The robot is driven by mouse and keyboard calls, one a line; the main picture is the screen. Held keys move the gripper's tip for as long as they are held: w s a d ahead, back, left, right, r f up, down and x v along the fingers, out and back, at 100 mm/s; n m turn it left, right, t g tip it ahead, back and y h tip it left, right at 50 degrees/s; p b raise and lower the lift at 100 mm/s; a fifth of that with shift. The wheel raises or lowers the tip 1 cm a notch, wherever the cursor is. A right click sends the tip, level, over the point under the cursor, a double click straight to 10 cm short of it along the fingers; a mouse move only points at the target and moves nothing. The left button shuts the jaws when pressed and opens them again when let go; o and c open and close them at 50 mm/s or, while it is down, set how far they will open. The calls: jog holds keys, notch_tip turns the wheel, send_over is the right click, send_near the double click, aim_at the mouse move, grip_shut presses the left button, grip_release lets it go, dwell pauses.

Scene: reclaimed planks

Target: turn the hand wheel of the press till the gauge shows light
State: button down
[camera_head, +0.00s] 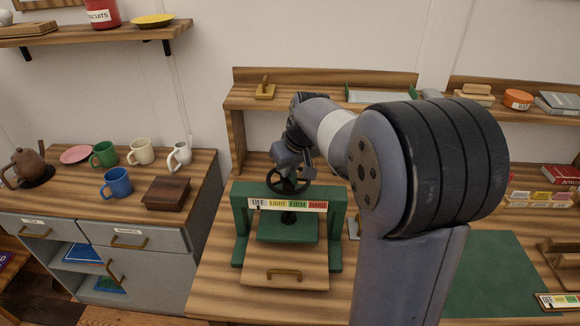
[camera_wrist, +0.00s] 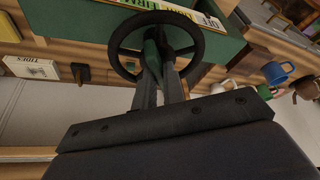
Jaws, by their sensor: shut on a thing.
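The green press (camera_head: 240,222) stands on the wooden bench. Its black hand wheel (camera_head: 288,181) sits on top, above the gauge strip (camera_head: 288,204) marked OFF, LIGHT, FIRM and HARD. A small dark mark shows at the OFF end; it is too small to read surely as the pointer. My gripper (camera_head: 290,163) comes down onto the wheel from above and behind. In the wrist view its fingers (camera_wrist: 158,66) reach inside the rim of the wheel (camera_wrist: 116,58) and are shut on it. The exact part gripped is partly hidden by the fingers.
A wooden board with a brass handle (camera_head: 285,272) lies at the press's foot. A green mat (camera_head: 492,275) is at right. A side cabinet at left bears mugs, a teapot (camera_head: 27,165) and a dark wooden box (camera_head: 166,192). A raised shelf (camera_head: 390,107) runs behind the press.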

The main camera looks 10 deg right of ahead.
dwell(0.3)
jog(key=c, duration=1.5)
grip_release()
jog(key=shift+r, duration=0.1)
jog(key=v, duration=1)
jog(key=shift+r, duration=0.3)
jog(key=shift+s, duration=0.15)
